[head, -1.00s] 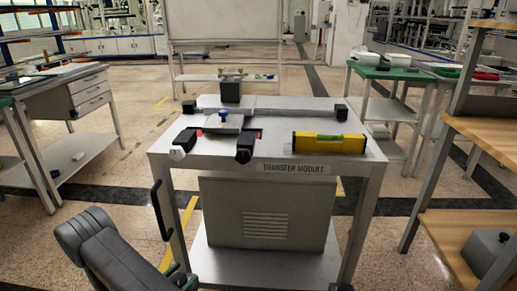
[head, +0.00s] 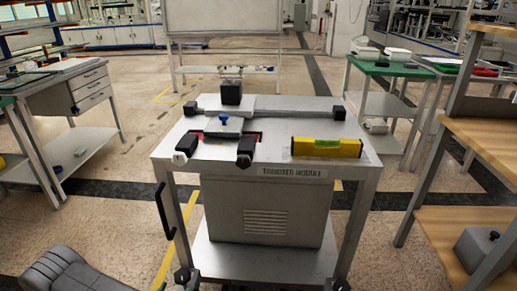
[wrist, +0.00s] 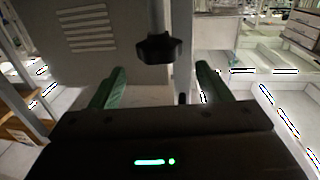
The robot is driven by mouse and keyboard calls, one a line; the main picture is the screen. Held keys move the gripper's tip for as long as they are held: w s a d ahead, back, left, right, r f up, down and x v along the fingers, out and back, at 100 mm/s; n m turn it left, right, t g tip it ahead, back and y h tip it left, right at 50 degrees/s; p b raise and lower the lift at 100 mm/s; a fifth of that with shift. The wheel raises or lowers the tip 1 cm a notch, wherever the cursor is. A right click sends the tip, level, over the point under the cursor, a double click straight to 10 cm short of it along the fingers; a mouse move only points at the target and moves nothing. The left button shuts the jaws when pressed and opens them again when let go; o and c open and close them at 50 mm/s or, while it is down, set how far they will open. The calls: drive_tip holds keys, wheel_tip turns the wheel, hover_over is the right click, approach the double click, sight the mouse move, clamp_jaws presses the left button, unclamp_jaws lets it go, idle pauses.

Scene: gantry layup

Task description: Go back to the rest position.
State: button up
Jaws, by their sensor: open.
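My gripper (wrist: 160,70) shows in the wrist view with its two green fingers spread wide apart. It is open, and nothing is held between the fingers. A metal rod with a black knob (wrist: 160,48) stands beyond the fingers, and I cannot tell how far. In the head view the gripper itself is not clearly visible; only a dark grey part of my arm shows at the lower left.
The grey transfer module table (head: 300,170) stands ahead. It bears a yellow-black level (head: 327,147), a fixture with black clamps, and a blue knob (head: 223,118). A vented panel (head: 265,215) sits below. A wooden shelf (head: 490,140) is at right, a bench (head: 80,75) at left.

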drive_tip(key=shift+g, duration=0.3)
drive_tip(key=shift+v, duration=2.05)
drive_tip(key=shift+w, duration=0.1)
